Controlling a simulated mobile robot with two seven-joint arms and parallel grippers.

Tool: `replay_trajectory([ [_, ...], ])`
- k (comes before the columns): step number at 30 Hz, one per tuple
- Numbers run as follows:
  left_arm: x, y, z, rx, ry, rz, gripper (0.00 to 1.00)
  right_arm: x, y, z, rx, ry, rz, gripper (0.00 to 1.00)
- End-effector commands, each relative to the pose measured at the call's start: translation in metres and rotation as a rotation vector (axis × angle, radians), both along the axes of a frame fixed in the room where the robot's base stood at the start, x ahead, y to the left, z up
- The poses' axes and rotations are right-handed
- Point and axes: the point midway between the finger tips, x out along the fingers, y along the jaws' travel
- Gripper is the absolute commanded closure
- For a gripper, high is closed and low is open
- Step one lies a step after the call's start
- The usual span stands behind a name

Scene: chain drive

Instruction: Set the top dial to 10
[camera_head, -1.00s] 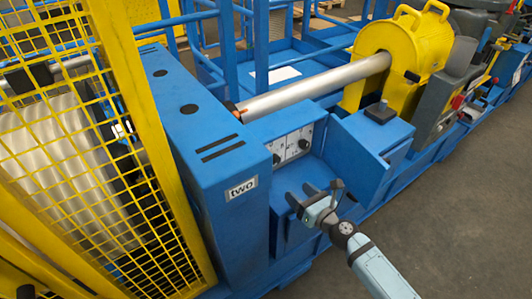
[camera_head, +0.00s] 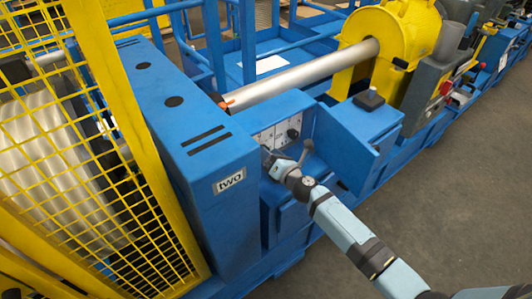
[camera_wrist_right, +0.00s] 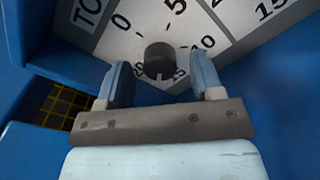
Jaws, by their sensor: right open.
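The dial panel (camera_head: 267,140) is a pale plate on the blue machine. In the right wrist view, a black round knob (camera_wrist_right: 159,58) sits on a white scale marked 0, 5, 10, 15 and 20, beside a partly cut-off label reading "TO". A small light mark shows on the knob's lower edge, towards 15 and 20. My right gripper (camera_wrist_right: 160,64) is open, with one finger on each side of the knob; contact cannot be told. In the head view, my right gripper (camera_head: 288,153) is at the panel and hides part of it. My left gripper is not in view.
Another black knob (camera_head: 293,133) shows on the panel's right part. A blue box (camera_head: 350,135) with a black knob on top juts out to the right. A blue cabinet labelled "two" (camera_head: 229,180) stands left. The floor at lower right is clear.

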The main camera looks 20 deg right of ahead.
Motion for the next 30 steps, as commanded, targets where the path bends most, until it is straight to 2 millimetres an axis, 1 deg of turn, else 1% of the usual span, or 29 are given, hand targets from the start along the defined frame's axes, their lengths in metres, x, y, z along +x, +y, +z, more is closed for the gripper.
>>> replay_trajectory([
  [1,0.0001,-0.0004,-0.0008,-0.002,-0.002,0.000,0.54,0.0054,0.0023,-0.0009,0.000,-0.001,0.001,0.40],
  [5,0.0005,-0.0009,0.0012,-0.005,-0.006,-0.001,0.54,0.0129,0.0055,-0.0005,-0.001,0.000,0.001,0.40],
  [14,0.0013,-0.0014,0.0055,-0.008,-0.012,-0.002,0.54,0.0147,0.0061,-0.0002,-0.001,0.000,0.001,0.40],
  [17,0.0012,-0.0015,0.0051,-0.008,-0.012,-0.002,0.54,0.0147,0.0059,-0.0002,-0.001,0.000,0.001,0.60],
  [18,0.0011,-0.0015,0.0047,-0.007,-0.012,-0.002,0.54,0.0147,0.0059,-0.0002,-0.001,0.000,0.001,0.69],
  [21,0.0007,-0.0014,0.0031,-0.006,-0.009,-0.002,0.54,0.0146,0.0059,-0.0002,-0.001,0.000,0.001,0.89],
  [30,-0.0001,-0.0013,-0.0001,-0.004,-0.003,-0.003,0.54,0.0145,0.0059,-0.0001,-0.029,-0.010,0.001,0.89],
])
